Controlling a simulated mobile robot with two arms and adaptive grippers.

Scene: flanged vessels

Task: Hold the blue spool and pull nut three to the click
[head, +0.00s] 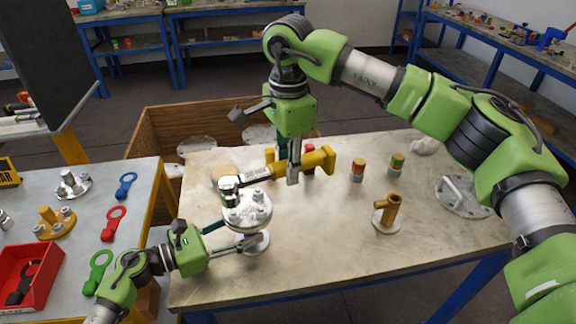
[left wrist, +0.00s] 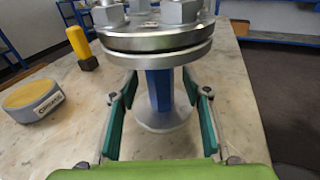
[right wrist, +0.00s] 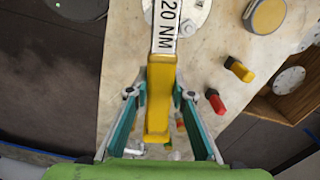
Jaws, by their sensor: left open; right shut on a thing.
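The blue spool stands upright on the table; its blue neck shows in the left wrist view (left wrist: 160,90), its top flange with bolts and nuts in the head view (head: 248,212). My left gripper (left wrist: 159,96) is open, its fingers on either side of the blue neck with gaps showing. My right gripper (head: 293,172) is shut on the yellow handle of a torque wrench (right wrist: 159,75) marked "20 NM". The wrench lies roughly level, its head at the left part of the top flange. I cannot tell which nut is three or whether the head is seated on it.
A brass fitting (head: 387,214), two banded cylinders (head: 357,170) and a handled grey flange (head: 462,197) stand to the right. A round yellow-topped grey block (left wrist: 33,100) is near the spool. A wooden crate (head: 150,135) is behind. The front right tabletop is clear.

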